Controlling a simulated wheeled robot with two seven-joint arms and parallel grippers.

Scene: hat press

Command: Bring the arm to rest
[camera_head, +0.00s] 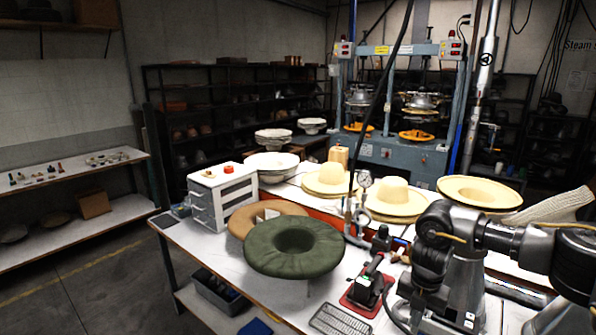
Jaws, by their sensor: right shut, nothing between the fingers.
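My right arm (515,238) comes in from the right edge and bends downward over the right front of the work table (190,237). My right gripper (420,312) hangs low at its end, shut and empty, near the bottom of the picture. It is to the right of a black iron-like tool (367,287) on a red pad and appears apart from it. The fingertips are small and dark, hard to make out. My left gripper is not in view.
A dark green hat (294,262) lies over a brown one (240,220) on the table. Cream hats (392,193) stand behind, with a white drawer unit (223,190) at left. A grey press (405,154) stands at the back. A thin metal post (352,205) rises mid-table.

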